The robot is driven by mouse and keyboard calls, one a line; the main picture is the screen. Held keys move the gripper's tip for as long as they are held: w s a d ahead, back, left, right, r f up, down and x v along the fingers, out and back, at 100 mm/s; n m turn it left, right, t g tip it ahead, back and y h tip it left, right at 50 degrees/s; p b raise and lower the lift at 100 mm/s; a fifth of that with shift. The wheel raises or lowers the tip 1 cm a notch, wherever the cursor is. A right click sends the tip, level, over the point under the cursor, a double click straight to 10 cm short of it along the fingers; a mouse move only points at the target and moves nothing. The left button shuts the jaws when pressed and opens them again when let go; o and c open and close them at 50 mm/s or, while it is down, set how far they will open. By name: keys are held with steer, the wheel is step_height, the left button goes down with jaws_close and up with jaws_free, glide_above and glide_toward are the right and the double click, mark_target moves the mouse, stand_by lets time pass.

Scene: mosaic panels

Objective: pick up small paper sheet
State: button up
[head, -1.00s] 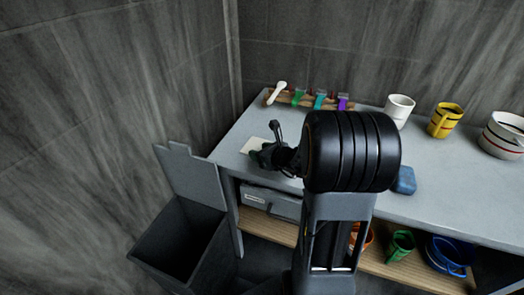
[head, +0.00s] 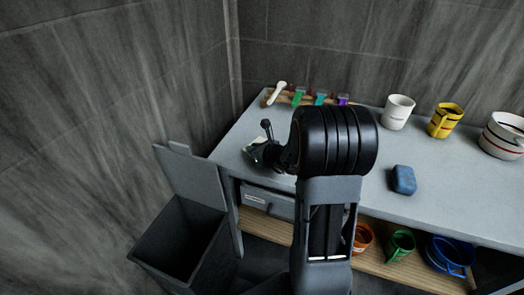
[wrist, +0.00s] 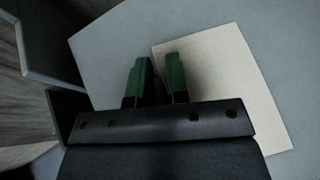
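The small paper sheet (wrist: 232,85) is cream-coloured and lies on the grey tabletop, filling the right half of the wrist view. In the head view only a pale bit of the sheet (head: 258,141) shows beside my gripper (head: 258,153), near the table's left end. In the wrist view my gripper (wrist: 158,66) has two green fingers with a narrow gap between them. The sheet's left edge runs up to this gap. The right finger is over the sheet and the left finger is just outside it.
A grey open bin (head: 185,240) stands left of the table (head: 350,200). A rack with a white-handled tool (head: 276,93) and coloured items is at the back. A white mug (head: 398,112), yellow mug (head: 444,121), bowl (head: 503,134) and blue block (head: 403,180) are to the right.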

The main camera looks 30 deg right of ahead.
jaws_close()
steer(key=shift+r, duration=0.1)
steer(key=shift+r, duration=0.2)
steer(key=r+p, duration=0.1)
steer(key=r, duration=0.2)
steer(key=shift+s+r, duration=0.2)
steer(key=s+a+r, duration=0.3)
steer(key=s+r, duration=0.6)
steer(key=s, duration=0.4)
steer(key=shift+a+p, duration=0.15)
steer(key=shift+p, duration=0.2)
